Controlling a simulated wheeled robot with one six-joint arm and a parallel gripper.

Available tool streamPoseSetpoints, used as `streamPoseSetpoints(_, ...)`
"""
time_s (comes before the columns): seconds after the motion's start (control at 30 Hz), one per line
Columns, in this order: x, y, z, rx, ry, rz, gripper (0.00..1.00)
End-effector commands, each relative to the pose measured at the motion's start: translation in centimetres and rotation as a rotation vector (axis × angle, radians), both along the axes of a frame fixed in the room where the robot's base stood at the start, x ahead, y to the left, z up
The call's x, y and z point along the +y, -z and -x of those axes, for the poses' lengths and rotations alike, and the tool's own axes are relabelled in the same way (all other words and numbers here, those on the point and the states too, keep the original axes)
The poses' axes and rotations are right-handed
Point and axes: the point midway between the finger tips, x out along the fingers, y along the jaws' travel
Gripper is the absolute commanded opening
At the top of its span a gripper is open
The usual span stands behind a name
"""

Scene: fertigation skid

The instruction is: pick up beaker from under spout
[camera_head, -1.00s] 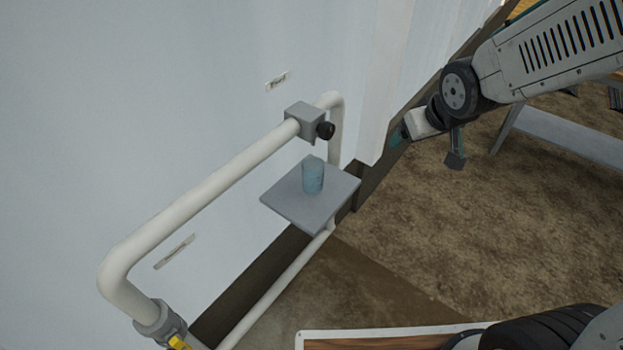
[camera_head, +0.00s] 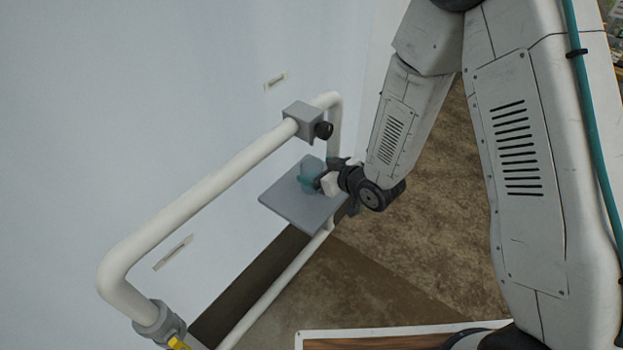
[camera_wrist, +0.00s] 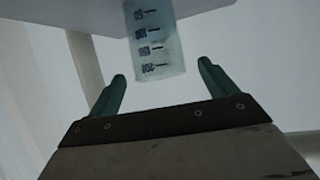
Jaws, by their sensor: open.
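The beaker (camera_wrist: 154,42) is clear and bluish with dark graduation marks. In the wrist view it is at top centre, ahead of and between the two green fingertips of my open gripper (camera_wrist: 162,84), with a visible gap on either side. In the head view the beaker (camera_head: 310,168) is partly hidden by my gripper (camera_head: 322,178), which is at the right side of the shelf. The beaker is on the grey square shelf (camera_head: 290,206) below the spout block (camera_head: 303,117).
A white pipe (camera_head: 205,190) runs along the pale wall (camera_head: 130,90) and bends behind the shelf. A dark knob (camera_head: 323,130) sticks out of the spout block above the beaker. A yellow valve handle (camera_head: 178,343) is at lower left. Brown ground (camera_head: 420,260) lies below.

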Motion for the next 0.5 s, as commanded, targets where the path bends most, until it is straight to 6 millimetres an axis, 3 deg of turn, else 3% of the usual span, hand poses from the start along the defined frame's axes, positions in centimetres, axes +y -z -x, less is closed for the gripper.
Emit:
streamPoseSetpoints(0.3,2.7,2.0,-3.0,0.0,0.001,0.001,0.84)
streamPoseSetpoints(0.5,3.3,2.4,-3.7,0.002,0.002,0.001,0.84)
